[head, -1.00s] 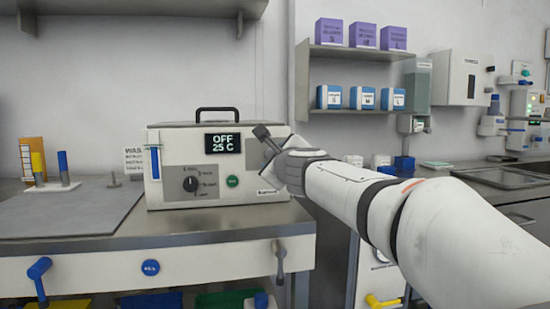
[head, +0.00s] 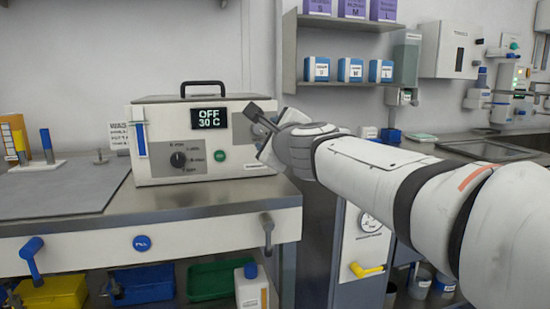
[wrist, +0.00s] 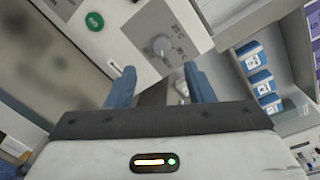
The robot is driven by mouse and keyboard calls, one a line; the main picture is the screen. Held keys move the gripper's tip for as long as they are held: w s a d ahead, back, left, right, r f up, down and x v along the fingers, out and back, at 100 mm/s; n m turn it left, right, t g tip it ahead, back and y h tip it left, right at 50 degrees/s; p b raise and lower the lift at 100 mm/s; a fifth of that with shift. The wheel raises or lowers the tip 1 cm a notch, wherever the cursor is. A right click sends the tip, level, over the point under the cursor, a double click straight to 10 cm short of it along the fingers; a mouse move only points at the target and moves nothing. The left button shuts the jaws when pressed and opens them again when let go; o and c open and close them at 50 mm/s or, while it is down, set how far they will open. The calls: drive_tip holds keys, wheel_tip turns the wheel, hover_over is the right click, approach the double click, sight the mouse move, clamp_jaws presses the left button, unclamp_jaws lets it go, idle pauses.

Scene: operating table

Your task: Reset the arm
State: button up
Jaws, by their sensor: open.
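My gripper (wrist: 158,90) is open and empty in the wrist view, its two blue fingers apart. Beyond the fingers is the front panel of a white box-shaped device, with a grey knob (wrist: 161,46) and a green button (wrist: 94,21). In the head view my gripper (head: 258,122) is at the right end of that device (head: 165,140), in front of its front panel. My arm reaches in from the right. The device's display (head: 209,118) reads OFF and 30 C. Whether the fingers touch the device cannot be told.
The device stands on a steel counter (head: 195,200) with a grey mat (head: 60,190) at left. Shelves (head: 345,85) with blue and purple boxes hang behind. A sink (head: 487,148) is at right.

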drive_tip(key=s+d+n+g+h+p, duration=0.2)
drive_tip(key=s+d+n+g+p, duration=0.2)
drive_tip(key=s+n+p, duration=0.3)
drive_tip(key=s+d+n+g+h+p, duration=0.2)
drive_tip(key=s+d+n+g+p, duration=0.3)
drive_tip(key=s+p, duration=0.6)
drive_tip(key=s+d+f+n+g+h+p, duration=0.1)
drive_tip(key=s+d+n+g+p, duration=0.3)
drive_tip(key=p, duration=1)
drive_tip(key=s+d+n, duration=0.3)
drive_tip(key=s+n, duration=0.1)
drive_tip(key=s, duration=0.1)
drive_tip(key=shift+s+d+n+g+h, duration=0.15)
drive_tip(key=shift+d+n+g+h, duration=0.15)
drive_tip(key=shift+d+n+h, duration=0.1)
